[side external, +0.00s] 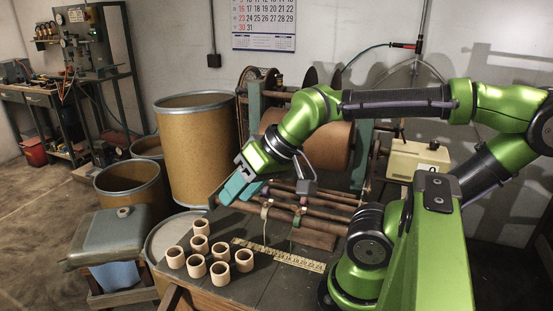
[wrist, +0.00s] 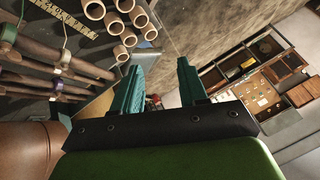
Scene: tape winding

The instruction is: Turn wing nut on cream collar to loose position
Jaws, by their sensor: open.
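The cream collar (side external: 266,208) sits on a rod of the winding rack in the side external view. Its wing nut is too small to make out. A dark green collar (side external: 299,215) sits to its right on the rack. In the wrist view, a green collar (wrist: 8,32) and a pale collar (wrist: 66,57) show on the rods at the left. My gripper (side external: 228,193) has teal fingers and is to the left of the cream collar, above the table and apart from it. In the wrist view, my gripper (wrist: 159,72) is open with nothing between its fingers.
Several cardboard rings (side external: 200,247) stand on the table's front left, beside a yellow ruler (side external: 278,256). A large brown roll (side external: 325,146) is behind the rods. Fibre drums (side external: 195,130) stand to the left, and a cream box (side external: 418,160) is behind my arm.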

